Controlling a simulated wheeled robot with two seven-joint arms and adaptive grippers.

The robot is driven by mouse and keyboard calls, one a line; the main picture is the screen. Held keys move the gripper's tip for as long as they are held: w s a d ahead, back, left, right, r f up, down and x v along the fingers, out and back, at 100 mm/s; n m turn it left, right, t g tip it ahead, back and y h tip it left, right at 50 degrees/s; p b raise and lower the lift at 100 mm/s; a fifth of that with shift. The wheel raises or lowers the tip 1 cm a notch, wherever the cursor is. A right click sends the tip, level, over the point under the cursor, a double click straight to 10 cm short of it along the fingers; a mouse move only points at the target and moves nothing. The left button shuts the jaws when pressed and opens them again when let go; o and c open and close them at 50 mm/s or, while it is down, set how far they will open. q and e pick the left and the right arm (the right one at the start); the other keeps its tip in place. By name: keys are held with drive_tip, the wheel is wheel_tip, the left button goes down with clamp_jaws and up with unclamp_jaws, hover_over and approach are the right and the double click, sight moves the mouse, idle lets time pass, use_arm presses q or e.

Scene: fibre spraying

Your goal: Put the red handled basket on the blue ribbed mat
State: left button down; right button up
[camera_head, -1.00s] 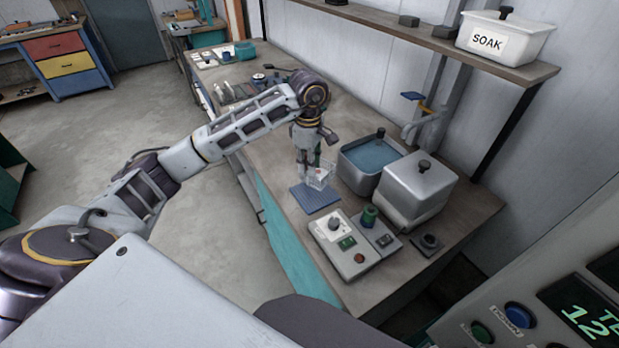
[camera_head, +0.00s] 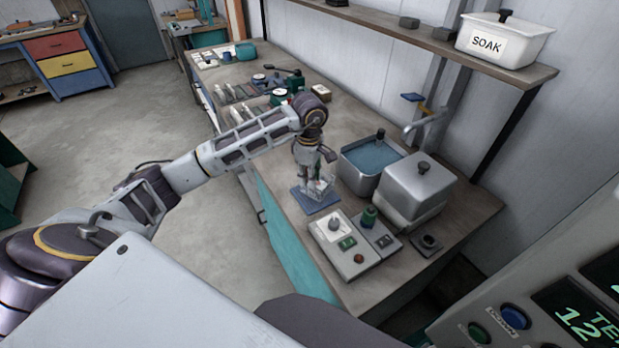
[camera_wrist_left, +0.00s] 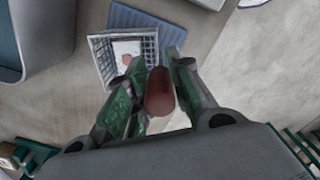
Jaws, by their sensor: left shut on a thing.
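The red handled basket is a small pale wire basket (camera_head: 322,188) with a red handle (camera_wrist_left: 160,92) and a white item with a reddish spot inside it. My left gripper (camera_head: 312,176) is shut on the red handle, fingers pointing down. The blue ribbed mat (camera_head: 314,208) lies flat on the bench under the gripper. In the left wrist view the basket (camera_wrist_left: 103,62) overlaps the left part of the mat (camera_wrist_left: 165,25). I cannot tell whether the basket touches the mat. My right gripper is not in view.
A metal tank of blue liquid (camera_head: 352,180) and a lidded metal box (camera_head: 415,190) stand close right of the mat. A control box with knobs (camera_head: 338,262) stands just in front of it. Several tools lie farther back. The bench's left edge is near the mat.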

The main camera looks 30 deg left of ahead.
use_arm(q)
drive_tip(key=shift+f, duration=0.5)
drive_tip(key=shift+f, duration=0.15)
drive_tip(key=c, duration=1.4)
unclamp_jaws()
drive_tip(key=shift+o, duration=0.6)
